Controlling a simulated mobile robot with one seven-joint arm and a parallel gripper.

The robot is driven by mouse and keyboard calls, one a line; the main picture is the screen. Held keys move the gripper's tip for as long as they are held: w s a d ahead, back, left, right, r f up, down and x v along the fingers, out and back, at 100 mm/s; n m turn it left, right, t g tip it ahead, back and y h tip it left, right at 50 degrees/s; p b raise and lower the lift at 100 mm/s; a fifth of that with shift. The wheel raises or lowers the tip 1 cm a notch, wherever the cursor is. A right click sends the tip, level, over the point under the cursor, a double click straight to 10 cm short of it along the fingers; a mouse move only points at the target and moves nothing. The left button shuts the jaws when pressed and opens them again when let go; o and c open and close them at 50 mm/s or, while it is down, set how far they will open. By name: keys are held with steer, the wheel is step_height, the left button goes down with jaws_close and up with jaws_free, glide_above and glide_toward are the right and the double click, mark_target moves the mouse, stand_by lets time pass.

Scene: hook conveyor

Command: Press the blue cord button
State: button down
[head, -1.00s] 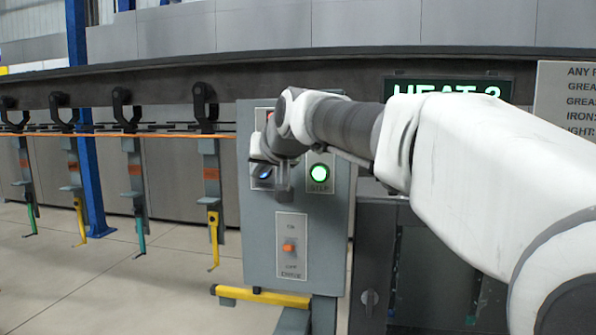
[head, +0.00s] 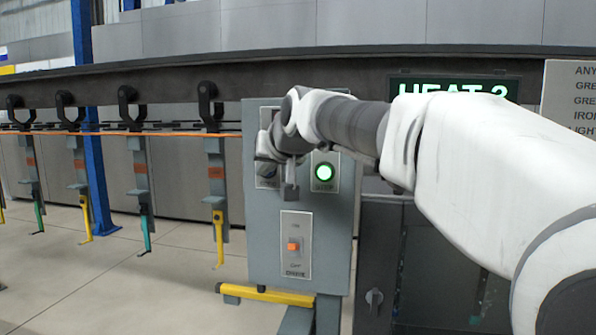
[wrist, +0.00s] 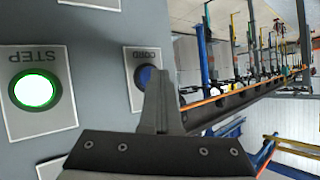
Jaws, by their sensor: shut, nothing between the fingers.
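The blue cord button (wrist: 145,76) sits on a light plate on the grey control panel. In the wrist view, my gripper (wrist: 156,72) is shut and empty, and its fingertips overlap the right part of the button. I cannot tell whether they touch it. In the head view, my gripper (head: 290,192) is in front of the panel (head: 262,222), between the cord plate and the step plate. My wrist hides much of the cord button (head: 265,169) there.
A lit green step button (head: 325,173) is right of the cord plate. An orange drive switch (head: 294,246) is below. A yellow bar (head: 270,295) juts out at the panel's foot. Several hooks (head: 208,100) with hanging pieces line the conveyor at left.

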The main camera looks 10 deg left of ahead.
steer(key=shift+s, duration=0.65)
steer(key=s, duration=0.1)
steer(key=s+b, duration=0.1)
steer(key=s, duration=0.1)
steer(key=s+b, duration=0.1)
steer(key=s, duration=0.1)
steer(key=shift+a, duration=0.25)
stand_by(0.3)
steer(key=s+d+f+m+g+h, duration=0.1)
steer(key=s+d+f+h, duration=0.1)
steer(key=s+d+f, duration=0.5)
steer(key=s+d+f+m+g+h+b, duration=0.1)
steer(key=s+d+f+h, duration=0.3)
steer(key=d, duration=0.6)
steer(key=s+d+f+m+g, duration=0.1)
steer(key=s+d+f, duration=0.3)
steer(key=d+f, duration=0.35)
steer(key=s+d+f+m+g, duration=0.1)
steer(key=s+d+f, duration=0.5)
steer(key=s+f, duration=0.3)
steer(key=shift+s+d+f+g+h+b, duration=0.25)
steer(key=shift+s+g+h+b, duration=0.1)
steer(key=shift+g+h, duration=0.05)
